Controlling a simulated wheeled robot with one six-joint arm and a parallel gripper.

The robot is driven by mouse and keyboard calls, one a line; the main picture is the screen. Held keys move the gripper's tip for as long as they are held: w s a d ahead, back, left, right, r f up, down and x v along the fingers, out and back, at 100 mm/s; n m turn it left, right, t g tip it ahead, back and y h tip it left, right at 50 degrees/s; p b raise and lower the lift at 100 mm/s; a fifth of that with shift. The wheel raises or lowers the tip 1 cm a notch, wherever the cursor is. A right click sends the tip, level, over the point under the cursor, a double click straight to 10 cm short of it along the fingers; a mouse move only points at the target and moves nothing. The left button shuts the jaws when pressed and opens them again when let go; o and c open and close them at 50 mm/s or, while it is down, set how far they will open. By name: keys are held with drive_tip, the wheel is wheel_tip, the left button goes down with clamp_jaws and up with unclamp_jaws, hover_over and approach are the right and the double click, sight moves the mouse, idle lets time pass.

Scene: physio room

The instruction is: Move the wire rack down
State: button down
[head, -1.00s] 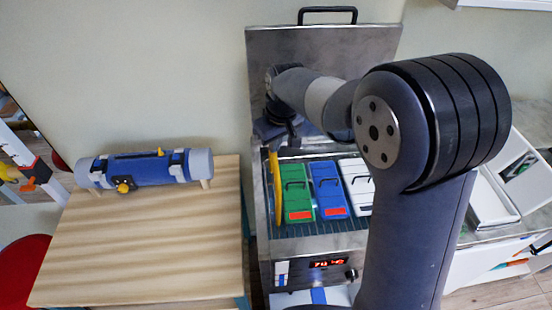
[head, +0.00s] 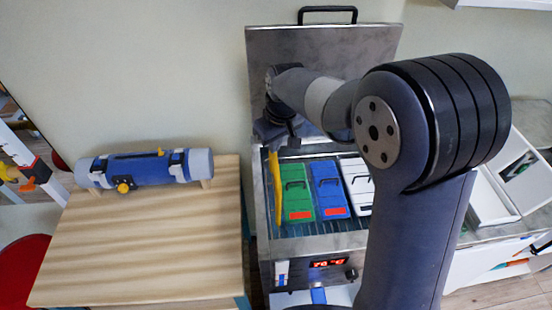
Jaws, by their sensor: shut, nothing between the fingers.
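The steel tank (head: 257,215) stands open, its lid raised against the wall. Green (head: 298,194), blue (head: 329,190) and white (head: 357,186) packs with handles lie slanted inside it. Thin lines of the wire rack (head: 318,228) show below the packs; most of the rack is hidden by them and by my arm. A curved yellow bar (head: 276,190) runs along the tank's left inner side. My gripper (head: 272,146) points down above the back left of the tank, close to the yellow bar's upper end. It is shut and empty. I cannot tell whether it touches the bar.
A wooden table (head: 140,245) at left holds a blue and grey cylinder (head: 145,169). The tank's front has a red lit display (head: 328,262). White trays (head: 492,203) lie at right. The lid (head: 325,45) with a black handle stands behind my gripper.

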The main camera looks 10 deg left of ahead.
drive_tip(key=shift+f+b, duration=0.9)
drive_tip(key=shift+f, duration=0.45)
wheel_tip(320, 180, up, 9)
drive_tip(key=p, duration=0.7)
drive_tip(key=shift+f, duration=0.1)
idle(1.0)
wheel_tip(320, 180, down, 9)
drive_tip(key=b, duration=0.7)
drive_tip(key=shift+r, duration=0.3)
